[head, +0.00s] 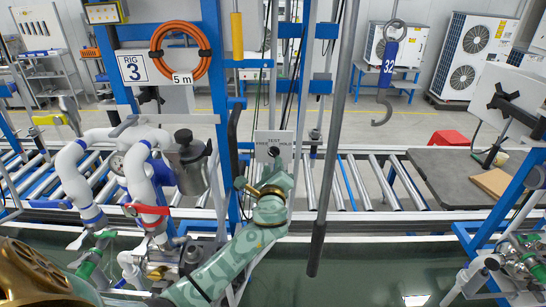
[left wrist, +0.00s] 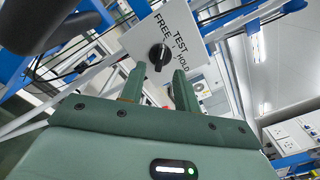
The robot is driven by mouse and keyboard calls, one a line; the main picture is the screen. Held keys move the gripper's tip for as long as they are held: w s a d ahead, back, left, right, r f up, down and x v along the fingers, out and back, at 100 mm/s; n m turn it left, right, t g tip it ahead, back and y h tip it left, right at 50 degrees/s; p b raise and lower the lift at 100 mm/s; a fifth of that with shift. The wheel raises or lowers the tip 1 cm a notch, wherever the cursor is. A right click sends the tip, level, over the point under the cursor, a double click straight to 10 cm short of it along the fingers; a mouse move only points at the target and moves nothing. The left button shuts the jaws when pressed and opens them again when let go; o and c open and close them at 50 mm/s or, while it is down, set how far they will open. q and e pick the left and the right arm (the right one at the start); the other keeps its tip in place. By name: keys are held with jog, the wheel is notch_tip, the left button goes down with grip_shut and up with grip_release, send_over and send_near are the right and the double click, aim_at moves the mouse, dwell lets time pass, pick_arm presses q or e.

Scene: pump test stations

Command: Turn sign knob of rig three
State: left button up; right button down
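The sign of rig three is a pale plate (head: 262,139) lettered FREE, TEST and HOLD, behind the rail in the head view. It also shows in the left wrist view (left wrist: 185,28). Its black knob (head: 274,151) sits low on the plate, and the left wrist view shows the knob (left wrist: 158,55) from close up. I cannot tell surely which word it points at. My left gripper (head: 263,177) is just in front of the sign. Its two fingers (left wrist: 159,74) are apart with nothing between them, just short of the knob. My right gripper is not in view.
A RIG 3 label (head: 132,68) and a coiled orange hose (head: 181,53) hang on the blue frame. White pipes with a red-handled valve (head: 148,209) stand left of my arm. A roller conveyor (head: 360,180) runs behind.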

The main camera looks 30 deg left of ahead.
aim_at(273, 156)
pick_arm(q)
jog(key=shift+x, duration=2.3)
jog(key=shift+d, duration=0.1)
grip_shut()
